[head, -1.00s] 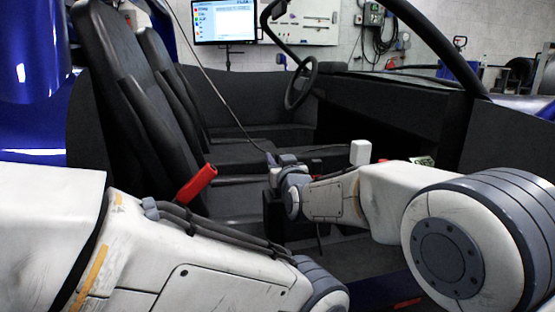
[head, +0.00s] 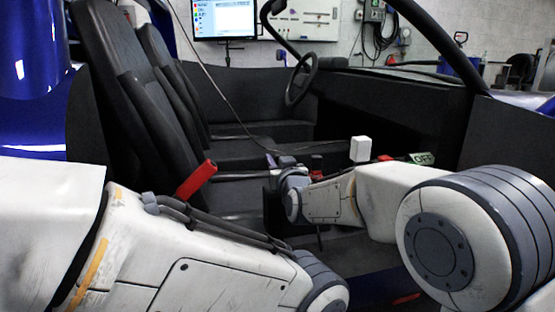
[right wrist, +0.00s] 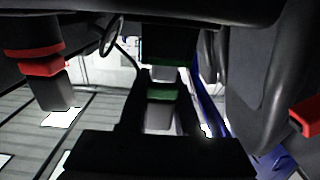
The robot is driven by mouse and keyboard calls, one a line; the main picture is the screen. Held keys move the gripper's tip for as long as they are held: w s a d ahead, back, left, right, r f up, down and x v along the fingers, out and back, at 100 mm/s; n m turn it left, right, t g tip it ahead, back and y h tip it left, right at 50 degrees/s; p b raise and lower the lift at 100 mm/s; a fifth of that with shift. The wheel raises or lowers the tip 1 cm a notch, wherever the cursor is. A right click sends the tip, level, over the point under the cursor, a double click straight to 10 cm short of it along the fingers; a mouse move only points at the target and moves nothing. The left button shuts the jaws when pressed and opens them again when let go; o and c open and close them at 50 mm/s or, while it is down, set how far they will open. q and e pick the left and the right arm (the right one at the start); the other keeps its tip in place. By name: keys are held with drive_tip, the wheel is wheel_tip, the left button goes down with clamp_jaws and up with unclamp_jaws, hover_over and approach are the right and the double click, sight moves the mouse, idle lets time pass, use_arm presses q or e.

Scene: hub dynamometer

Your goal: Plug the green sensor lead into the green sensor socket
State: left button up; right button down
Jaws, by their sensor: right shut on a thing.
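My right gripper (head: 272,161) is in the car's footwell area in front of the seats. In the right wrist view its dark fingers (right wrist: 160,103) are shut on the green sensor lead's plug (right wrist: 162,94), a grey body with a green band. The green sensor socket (right wrist: 166,50), a dark housing with a green band, is straight above the plug. A pale plug tip (right wrist: 163,73) shows between the two green bands. I cannot tell if it touches or enters the socket. My left gripper is outside the views; only its arm shows.
A dark, red-banded connector (right wrist: 40,66) with a grey end hangs left of the socket. A thin dark cable (head: 207,82) runs down toward my right gripper.

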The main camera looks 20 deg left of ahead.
drive_tip(key=shift+f, duration=0.15)
drive_tip(key=shift+f, duration=0.5)
drive_tip(key=c, duration=0.5)
unclamp_jaws()
drive_tip(key=v, duration=1)
drive_tip(key=shift+s+d, duration=0.15)
drive_tip(key=shift+d, duration=0.1)
